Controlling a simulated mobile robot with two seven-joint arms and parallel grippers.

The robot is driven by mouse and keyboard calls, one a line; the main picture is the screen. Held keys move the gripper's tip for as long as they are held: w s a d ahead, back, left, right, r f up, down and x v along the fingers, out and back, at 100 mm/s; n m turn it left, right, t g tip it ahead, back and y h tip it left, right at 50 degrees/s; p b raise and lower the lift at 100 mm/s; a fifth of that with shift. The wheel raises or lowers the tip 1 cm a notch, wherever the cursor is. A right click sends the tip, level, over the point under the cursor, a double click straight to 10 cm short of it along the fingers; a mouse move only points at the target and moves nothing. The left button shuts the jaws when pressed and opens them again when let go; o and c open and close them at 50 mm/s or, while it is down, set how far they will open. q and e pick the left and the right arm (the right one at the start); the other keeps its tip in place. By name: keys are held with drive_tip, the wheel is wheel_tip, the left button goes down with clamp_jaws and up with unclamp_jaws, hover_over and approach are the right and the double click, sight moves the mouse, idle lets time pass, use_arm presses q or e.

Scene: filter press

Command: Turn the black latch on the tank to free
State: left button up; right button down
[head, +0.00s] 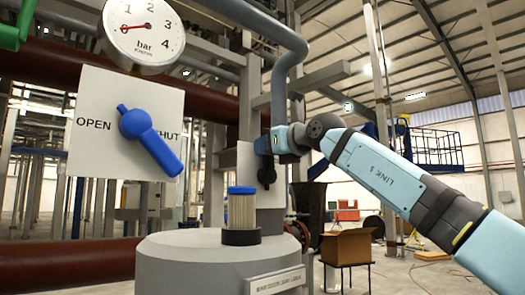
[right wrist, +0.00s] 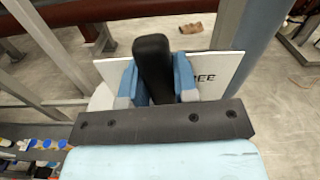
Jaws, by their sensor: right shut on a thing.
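The black latch (head: 266,174) hangs below my right gripper (head: 270,146) in the head view, in front of a pale plate (head: 246,160). In the right wrist view the latch (right wrist: 153,62) stands between the two blue fingers of my right gripper (right wrist: 157,84), which are shut on it. Behind it is the white plate (right wrist: 225,72), with the letters "REE" showing right of the latch; the rest of the lettering is hidden. The grey tank (head: 190,265) stands below in the head view. My left gripper is not in view.
A filter cartridge with a blue cap (head: 241,212) stands on the tank top. A blue valve handle (head: 150,140) on an OPEN/SHUT plate and a pressure gauge (head: 143,32) are at left. A cardboard box (head: 346,246) stands behind, at right.

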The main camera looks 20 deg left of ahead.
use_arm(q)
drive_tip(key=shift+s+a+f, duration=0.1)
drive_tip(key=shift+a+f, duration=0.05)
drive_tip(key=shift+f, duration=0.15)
use_arm(e)
drive_tip(key=shift+w+d+r+m, duration=0.1)
drive_tip(key=shift+w+d+m, duration=0.15)
drive_tip(key=shift+m, duration=0.35)
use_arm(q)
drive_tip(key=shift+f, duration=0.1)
use_arm(e)
drive_tip(key=c, duration=0.9)
unclamp_jaws()
drive_tip(key=shift+w, duration=0.1)
use_arm(q)
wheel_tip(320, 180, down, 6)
drive_tip(key=b, duration=0.6)
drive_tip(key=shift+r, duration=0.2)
use_arm(e)
drive_tip(key=v, duration=1.3)
drive_tip(key=shift+s+d, duration=0.25)
